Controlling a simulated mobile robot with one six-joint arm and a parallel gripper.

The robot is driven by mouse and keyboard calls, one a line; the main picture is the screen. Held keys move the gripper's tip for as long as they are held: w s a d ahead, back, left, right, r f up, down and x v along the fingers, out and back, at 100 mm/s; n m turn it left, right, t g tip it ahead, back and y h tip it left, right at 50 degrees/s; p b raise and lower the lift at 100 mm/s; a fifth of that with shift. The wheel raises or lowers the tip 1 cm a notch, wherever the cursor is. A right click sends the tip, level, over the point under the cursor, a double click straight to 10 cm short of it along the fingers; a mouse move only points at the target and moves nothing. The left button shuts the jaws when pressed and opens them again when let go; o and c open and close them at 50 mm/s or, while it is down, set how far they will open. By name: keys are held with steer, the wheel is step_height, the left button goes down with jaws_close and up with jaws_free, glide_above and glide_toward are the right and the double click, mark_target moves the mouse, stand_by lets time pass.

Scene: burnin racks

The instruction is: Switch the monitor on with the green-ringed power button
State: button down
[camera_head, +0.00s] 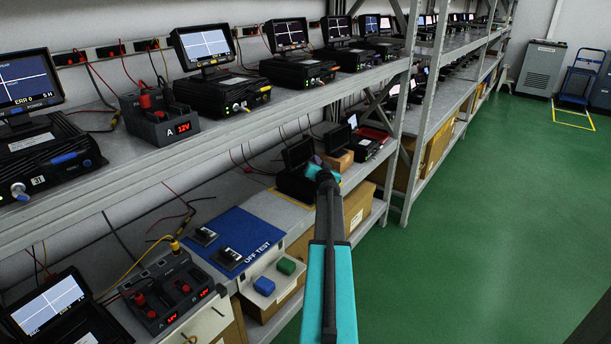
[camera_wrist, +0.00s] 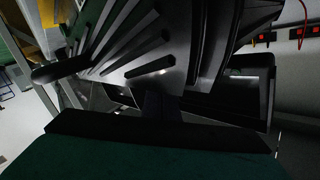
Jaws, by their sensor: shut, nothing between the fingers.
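A monitor with a dark screen (camera_head: 298,153) stands on a black base unit at the far part of the lower shelf. My gripper (camera_head: 316,172) is shut and empty, right in front of this unit, and covers part of it. I cannot tell whether it touches the unit. In the wrist view, a dark slotted casing (camera_wrist: 150,45) fills the space close beyond my gripper (camera_wrist: 160,100). The green-ringed power button does not show in either view; the front of the unit is partly hidden by my gripper.
The lower shelf carries a blue mat (camera_head: 232,240), a red-knobbed power supply (camera_head: 165,290) and green and blue blocks. An orange-brown box (camera_head: 337,160) sits right beside the unit. The upper shelf (camera_head: 225,128) overhangs with lit monitors. The green floor (camera_head: 470,220) at right is clear.

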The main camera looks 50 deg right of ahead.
stand_by(0.5)
steer(key=shift+s+r+p, duration=0.2)
steer(key=shift+p, duration=0.3)
steer(key=shift+s+p, duration=0.3)
steer(key=s+p, duration=0.1)
steer(key=s+r+p, duration=0.1)
steer(key=s+p, duration=0.1)
steer(key=s+r+p, duration=0.1)
steer(key=s+p, duration=0.1)
steer(key=shift+s, duration=0.15)
steer(key=shift+s+p, duration=0.25)
steer(key=shift+p, duration=0.2)
steer(key=shift+f, duration=0.1)
stand_by(0.5)
